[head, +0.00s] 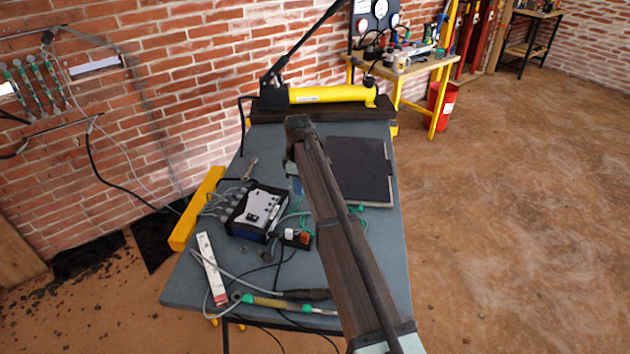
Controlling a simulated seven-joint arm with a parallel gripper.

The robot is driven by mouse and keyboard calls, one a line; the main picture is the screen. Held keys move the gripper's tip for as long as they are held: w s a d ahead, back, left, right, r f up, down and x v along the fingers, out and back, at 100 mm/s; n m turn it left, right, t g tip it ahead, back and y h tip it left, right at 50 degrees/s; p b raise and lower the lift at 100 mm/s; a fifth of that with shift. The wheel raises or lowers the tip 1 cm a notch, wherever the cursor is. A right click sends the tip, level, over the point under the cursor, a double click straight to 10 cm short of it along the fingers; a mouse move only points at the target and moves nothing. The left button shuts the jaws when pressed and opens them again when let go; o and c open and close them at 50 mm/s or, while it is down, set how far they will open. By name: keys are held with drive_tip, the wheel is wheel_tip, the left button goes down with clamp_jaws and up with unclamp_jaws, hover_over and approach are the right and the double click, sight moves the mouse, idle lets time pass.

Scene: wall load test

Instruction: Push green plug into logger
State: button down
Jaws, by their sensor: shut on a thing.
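The logger (250,219) is a dark box with a pale top panel, lying on the grey-blue bench. Grey cables with plugs enter its left side. My dark arm crosses the bench from the lower right, and its end is right of and beyond the logger. Part of my gripper (293,176) shows at the arm's left edge, shut; its fingertips are mostly hidden. A green cable (292,208) runs up towards it from beside the logger. The green plug in its grip is hidden, so its angle cannot be told. My gripper looks apart from the logger.
The bench (190,285) also holds a white-and-red strip (212,268), a green-handled tool (283,303), a wrench (250,168), a small orange block (305,238) and a dark flat case (360,170). A yellow hand pump (330,94) stands at the far end. A yellow beam (197,208) lines the wall side.

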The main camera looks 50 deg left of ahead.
drive_tip(key=shift+f, duration=2.75)
drive_tip(key=shift+s+a+f, duration=0.1)
drive_tip(key=shift+s+a, duration=0.2)
drive_tip(key=shift+a, duration=0.1)
drive_tip(key=shift+s+a, duration=0.5)
drive_tip(key=shift+a, duration=0.25)
idle(1.3)
drive_tip(key=c, duration=1)
unclamp_jaws()
drive_tip(key=c, duration=0.3)
drive_tip(key=shift+r, duration=0.2)
drive_tip(key=shift+r, duration=3.35)
